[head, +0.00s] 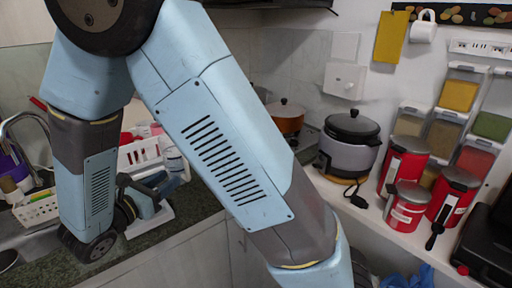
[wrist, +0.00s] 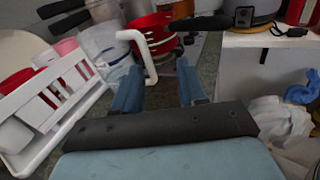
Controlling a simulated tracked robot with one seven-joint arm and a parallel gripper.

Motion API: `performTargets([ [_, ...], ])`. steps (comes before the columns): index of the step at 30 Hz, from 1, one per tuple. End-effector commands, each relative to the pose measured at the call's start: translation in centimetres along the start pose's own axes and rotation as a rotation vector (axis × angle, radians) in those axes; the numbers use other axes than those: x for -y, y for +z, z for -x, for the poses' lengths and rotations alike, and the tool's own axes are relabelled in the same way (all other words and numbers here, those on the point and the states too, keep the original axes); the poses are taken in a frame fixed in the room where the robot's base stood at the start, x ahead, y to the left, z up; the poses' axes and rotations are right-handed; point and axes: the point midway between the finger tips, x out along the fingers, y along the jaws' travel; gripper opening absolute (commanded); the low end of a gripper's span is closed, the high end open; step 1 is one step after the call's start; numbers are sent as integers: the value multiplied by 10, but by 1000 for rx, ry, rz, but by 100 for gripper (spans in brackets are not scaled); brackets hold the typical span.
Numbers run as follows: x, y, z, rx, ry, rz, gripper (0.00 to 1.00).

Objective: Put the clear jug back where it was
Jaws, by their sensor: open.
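A clear, see-through jug (wrist: 106,46) stands at the upper left of the wrist view, with what looks like its white bent handle (wrist: 150,62) reaching to the right and down. My gripper (wrist: 160,72) is open, its two blue fingers spread. The lower end of the white handle shows between the fingers, nearer the left one. I cannot tell whether either finger touches it. In the head view a pale see-through shape (head: 174,158) by my gripper (head: 158,186) may be the jug. My arm covers much of the counter there.
A white slotted rack (wrist: 50,105) holding red and white items is close on the left. A red colander (wrist: 152,30) and dark pan handles lie beyond the fingers. A shelf with a cooker (head: 349,145) and red canisters (head: 403,165) is at the right.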

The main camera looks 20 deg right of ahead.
Motion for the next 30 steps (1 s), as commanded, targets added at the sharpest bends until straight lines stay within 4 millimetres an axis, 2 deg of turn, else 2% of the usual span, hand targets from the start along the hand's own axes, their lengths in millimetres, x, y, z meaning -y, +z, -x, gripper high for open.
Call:
performTargets([
  [1, 10, 10, -14, -32, -54, -38, 41],
  [6, 56, 34, -53, -174, -265, -192, 41],
  [12, 104, 52, -80, -314, -475, -379, 41],
  [21, 170, 74, -96, -510, -765, -723, 41],
  [30, 220, 97, -90, -696, -1029, -1170, 41],
])
